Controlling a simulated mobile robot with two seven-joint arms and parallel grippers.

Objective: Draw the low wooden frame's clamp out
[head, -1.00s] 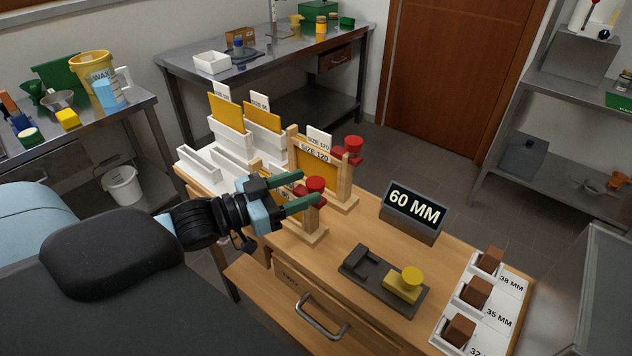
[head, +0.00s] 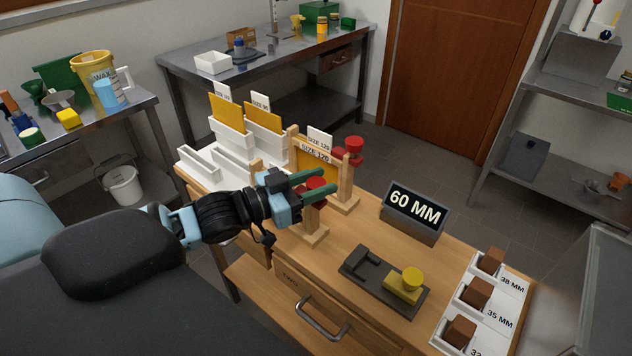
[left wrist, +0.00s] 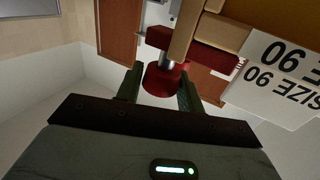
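The low wooden frame (head: 313,233) stands at the front of the wooden bench. Its clamp has a red knob (head: 317,183), which also shows in the left wrist view (left wrist: 163,79) with a bright metal stem above it. My left gripper (head: 328,183) has its two green fingers on either side of this knob. The fingers are spread, and I cannot tell whether they touch it. The arm hides part of the low frame. A taller wooden frame (head: 293,142) with its own red clamp (head: 354,147) stands just behind. My right gripper is not in view.
White racks with yellow panels (head: 228,113) stand behind the left arm. A "60 MM" sign (head: 414,212), a dark tray with a yellow knobbed block (head: 405,284) and white holders with brown blocks (head: 475,293) sit to the right. The bench between is clear.

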